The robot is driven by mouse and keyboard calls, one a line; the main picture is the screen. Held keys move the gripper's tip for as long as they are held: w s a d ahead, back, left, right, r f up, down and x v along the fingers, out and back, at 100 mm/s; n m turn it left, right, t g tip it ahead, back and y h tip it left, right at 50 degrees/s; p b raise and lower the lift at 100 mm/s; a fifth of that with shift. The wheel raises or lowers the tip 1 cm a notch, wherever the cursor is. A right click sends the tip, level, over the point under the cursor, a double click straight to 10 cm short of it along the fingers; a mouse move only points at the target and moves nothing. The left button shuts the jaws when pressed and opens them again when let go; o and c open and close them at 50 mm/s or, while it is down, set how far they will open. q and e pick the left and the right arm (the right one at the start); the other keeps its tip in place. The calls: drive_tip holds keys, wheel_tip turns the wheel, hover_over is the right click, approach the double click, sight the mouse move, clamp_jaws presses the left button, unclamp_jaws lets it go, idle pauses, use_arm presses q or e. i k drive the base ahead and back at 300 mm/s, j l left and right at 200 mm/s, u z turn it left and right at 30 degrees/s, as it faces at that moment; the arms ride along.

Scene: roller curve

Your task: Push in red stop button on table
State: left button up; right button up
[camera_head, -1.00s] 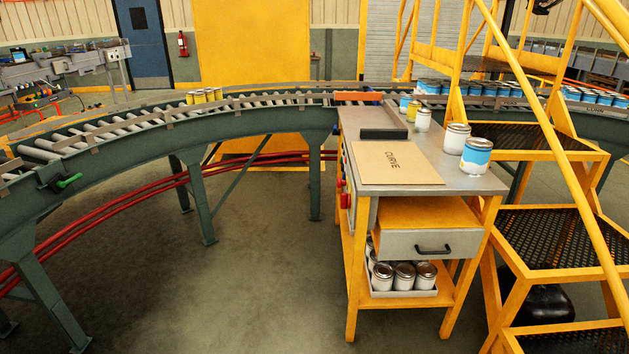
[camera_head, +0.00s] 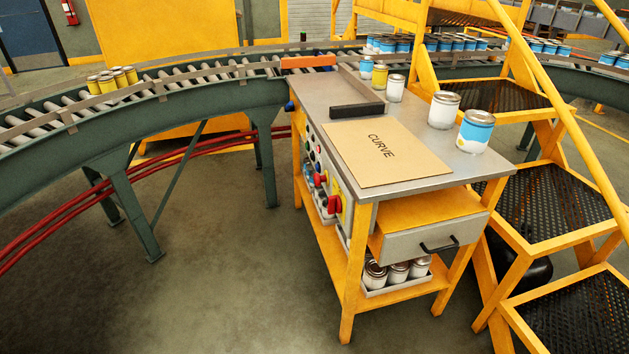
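The work table (camera_head: 420,173) has a grey metal top and a yellow frame, and stands right of the middle. A control panel (camera_head: 318,172) with several small buttons is on its left side, seen at a steep angle. A red knob-like button (camera_head: 319,180) sticks out from this panel. Nearer to me, a larger red part (camera_head: 334,204) sits against a yellow plate. Which of these red parts is the stop button I cannot tell for certain. Neither of my grippers is in view.
A brown CURVE board (camera_head: 375,155), a dark bracket (camera_head: 357,110) and several cans (camera_head: 476,132) are on the tabletop. A green roller conveyor (camera_head: 190,112) curves behind and left. Yellow steps (camera_head: 560,215) stand close on the right. The floor (camera_head: 220,270) left of the table is clear.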

sight(317, 179)
drive_tip(key=i+j+z, duration=0.1)
drive_tip(key=i+j, duration=0.15)
drive_tip(key=j, duration=0.35)
drive_tip(key=i+j+z, duration=0.15)
drive_tip(key=j, duration=0.45)
drive_tip(key=i+j+z, duration=0.1)
drive_tip(key=j, duration=0.5)
drive_tip(key=i+j+z, duration=0.1)
drive_tip(key=i+j, duration=0.15)
drive_tip(key=j, duration=0.4)
drive_tip(key=i+j+z, duration=0.15)
drive_tip(key=j, duration=0.5)
drive_tip(key=i+j+z, duration=0.1)
drive_tip(key=j, duration=0.6)
drive_tip(key=j+z, duration=0.15)
drive_tip(key=j, duration=0.5)
drive_tip(key=i, duration=0.05)
